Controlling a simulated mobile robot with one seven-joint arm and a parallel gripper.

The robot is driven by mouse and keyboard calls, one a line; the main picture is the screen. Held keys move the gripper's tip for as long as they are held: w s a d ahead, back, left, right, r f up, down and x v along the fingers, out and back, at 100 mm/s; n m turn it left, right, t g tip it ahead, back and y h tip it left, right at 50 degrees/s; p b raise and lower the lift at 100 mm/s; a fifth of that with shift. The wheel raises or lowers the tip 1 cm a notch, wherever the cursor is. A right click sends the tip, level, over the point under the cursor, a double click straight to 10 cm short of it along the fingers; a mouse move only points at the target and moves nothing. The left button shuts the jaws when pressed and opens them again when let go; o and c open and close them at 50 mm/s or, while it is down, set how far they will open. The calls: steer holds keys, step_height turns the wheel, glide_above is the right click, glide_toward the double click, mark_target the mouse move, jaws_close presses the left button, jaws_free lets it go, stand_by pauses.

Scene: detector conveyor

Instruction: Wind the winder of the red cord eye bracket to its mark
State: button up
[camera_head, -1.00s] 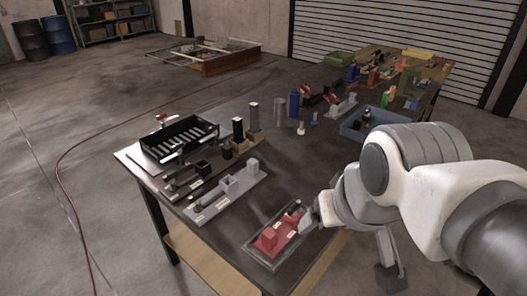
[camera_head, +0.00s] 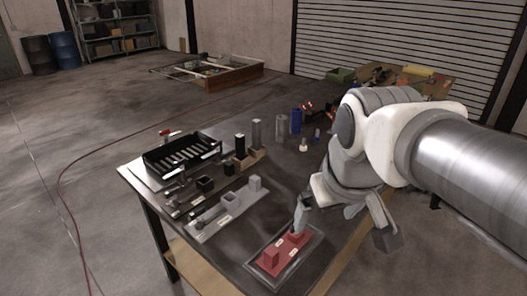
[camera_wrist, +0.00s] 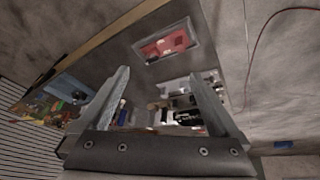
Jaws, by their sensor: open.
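The red cord eye bracket (camera_head: 271,258) sits in a shallow dark tray (camera_head: 262,283) at the table's near edge. It also shows in the wrist view (camera_wrist: 165,44), beyond the fingertips at the top. My gripper (camera_head: 301,228) is over or just behind that far end in the head view. In the wrist view my gripper (camera_wrist: 160,82) has its fingers wide apart, with nothing between them.
Grey (camera_head: 222,219) and black brackets stand left of the red one. A black slotted tray (camera_head: 183,152) is behind them. Upright cylinders, one of them blue (camera_head: 296,121), stand farther back. My arm covers the table's right side. Bare tabletop lies around the red bracket's tray.

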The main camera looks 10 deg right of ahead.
steer(key=w+d+f+n+g, duration=0.15)
steer(key=w+f+n, duration=0.25)
steer(key=w, duration=0.7)
steer(key=w+d+f+n+g, duration=0.1)
steer(key=w+f+n+g, duration=0.25)
steer(key=w, duration=0.75)
steer(key=shift+m, duration=0.25)
steer(key=f, duration=0.6)
steer(key=f+b, duration=0.1)
steer(key=f, duration=0.4)
steer(key=f+b, duration=0.1)
steer(key=f, duration=0.5)
steer(key=shift+w+a+f, duration=0.15)
steer(key=shift+a+f, duration=0.1)
steer(key=shift+f, duration=0.1)
steer(key=c, duration=1.4)
